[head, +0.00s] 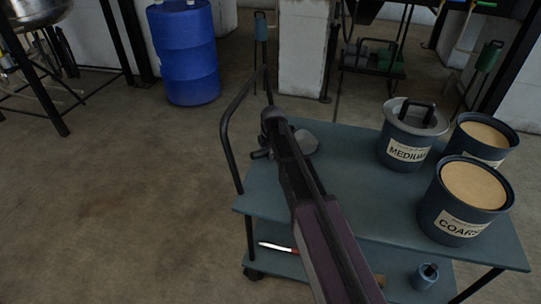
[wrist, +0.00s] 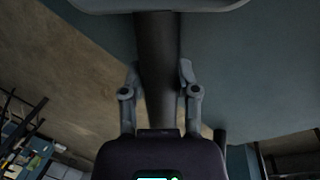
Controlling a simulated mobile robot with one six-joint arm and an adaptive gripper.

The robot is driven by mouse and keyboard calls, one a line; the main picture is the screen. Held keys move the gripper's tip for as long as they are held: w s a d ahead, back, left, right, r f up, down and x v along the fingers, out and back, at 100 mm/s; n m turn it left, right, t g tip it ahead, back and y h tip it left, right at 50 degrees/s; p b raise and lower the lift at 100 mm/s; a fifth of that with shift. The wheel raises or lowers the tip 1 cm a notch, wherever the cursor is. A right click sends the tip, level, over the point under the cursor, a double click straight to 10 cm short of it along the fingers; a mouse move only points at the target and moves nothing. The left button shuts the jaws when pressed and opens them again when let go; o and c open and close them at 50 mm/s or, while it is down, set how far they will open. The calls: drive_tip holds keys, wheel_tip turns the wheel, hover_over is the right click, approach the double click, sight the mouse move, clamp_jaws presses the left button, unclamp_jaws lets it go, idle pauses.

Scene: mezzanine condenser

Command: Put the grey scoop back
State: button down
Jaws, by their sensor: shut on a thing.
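My gripper (wrist: 160,75) is shut on the dark handle (wrist: 158,60) of the grey scoop. The scoop's grey head (wrist: 160,4) shows at the top edge of the wrist view, cut off by the frame. In the head view my gripper (head: 268,140) is over the far left part of the blue cart top (head: 350,205). A grey part of the scoop (head: 305,141) shows just right of my arm. Whether the scoop touches the cart top I cannot tell. My arm hides much of the handle in the head view.
A blue cup (head: 424,278) and a red-and-white tool (head: 275,247) lie lower. A push handle (head: 229,140) rises left.

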drive_tip(key=shift+f, duration=0.15)
drive_tip(key=shift+c, duration=1.8)
unclamp_jaws()
drive_tip(key=shift+r, duration=0.2)
wheel_tip(320, 180, up, 12)
drive_tip(key=s+p, duration=0.2)
drive_tip(key=p, duration=1)
drive_tip(key=shift+s+d+f, duration=0.15)
drive_tip(key=shift+d, duration=0.15)
drive_tip(key=s+d+m+g, duration=0.1)
drive_tip(key=s+d+m, duration=0.5)
drive_tip(key=s+m, duration=0.5)
drive_tip(key=s+d+m+g, duration=0.1)
drive_tip(key=s+d+m, duration=0.6)
drive_tip(key=s+m, duration=0.4)
drive_tip(key=shift+s+d+f+m+h, duration=0.2)
drive_tip(key=shift+s+d+m+h, duration=0.15)
drive_tip(key=shift+m, duration=0.15)
